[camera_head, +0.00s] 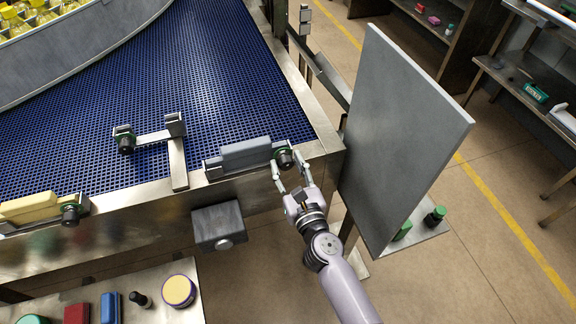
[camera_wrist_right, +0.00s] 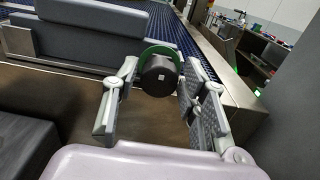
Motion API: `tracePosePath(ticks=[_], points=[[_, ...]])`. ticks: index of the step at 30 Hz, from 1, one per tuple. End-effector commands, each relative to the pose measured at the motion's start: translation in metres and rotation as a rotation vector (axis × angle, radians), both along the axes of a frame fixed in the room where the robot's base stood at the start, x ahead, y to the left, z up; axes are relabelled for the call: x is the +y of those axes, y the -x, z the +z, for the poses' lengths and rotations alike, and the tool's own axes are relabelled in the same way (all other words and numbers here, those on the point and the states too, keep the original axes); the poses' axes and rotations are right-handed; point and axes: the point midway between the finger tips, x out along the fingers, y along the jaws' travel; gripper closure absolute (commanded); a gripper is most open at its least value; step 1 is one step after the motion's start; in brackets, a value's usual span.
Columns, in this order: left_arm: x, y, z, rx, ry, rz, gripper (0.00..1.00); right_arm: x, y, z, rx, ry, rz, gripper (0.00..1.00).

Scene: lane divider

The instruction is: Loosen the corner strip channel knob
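The corner strip channel (camera_head: 240,165) is a metal channel holding a grey-blue strip (camera_head: 245,152) at the corner of the blue conveyor. Its knob (camera_head: 284,159), black with a green ring, is at the channel's right end. In the right wrist view the knob (camera_wrist_right: 158,75) faces the camera, beyond and between the fingers. My right gripper (camera_head: 291,168) is open with one finger on each side of the knob. In the wrist view the gripper (camera_wrist_right: 155,105) shows a gap between its fingers and the knob; I cannot tell if either finger touches. My left gripper is not in view.
A large grey panel (camera_head: 405,135) stands close to the right of my right arm. A grey box (camera_head: 218,226) is mounted below the conveyor edge. Other knobs sit on a bracket (camera_head: 125,142) and a yellow strip channel (camera_head: 70,214) to the left. A low bench (camera_head: 185,313) holds small items.

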Motion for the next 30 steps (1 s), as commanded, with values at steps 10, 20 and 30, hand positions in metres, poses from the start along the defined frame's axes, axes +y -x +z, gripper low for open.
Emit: tracePosePath(ticks=[10,20,30], points=[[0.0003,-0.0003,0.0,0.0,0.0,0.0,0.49,-0.0001,0.0003,-0.0001,0.0,0.001,0.0,0.86],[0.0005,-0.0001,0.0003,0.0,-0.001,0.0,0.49,-0.0001,0.0003,-0.0001,-0.002,0.007,0.0,0.97],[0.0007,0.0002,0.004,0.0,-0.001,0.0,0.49,0.0003,0.0004,0.0002,-0.043,0.136,0.001,0.97]])
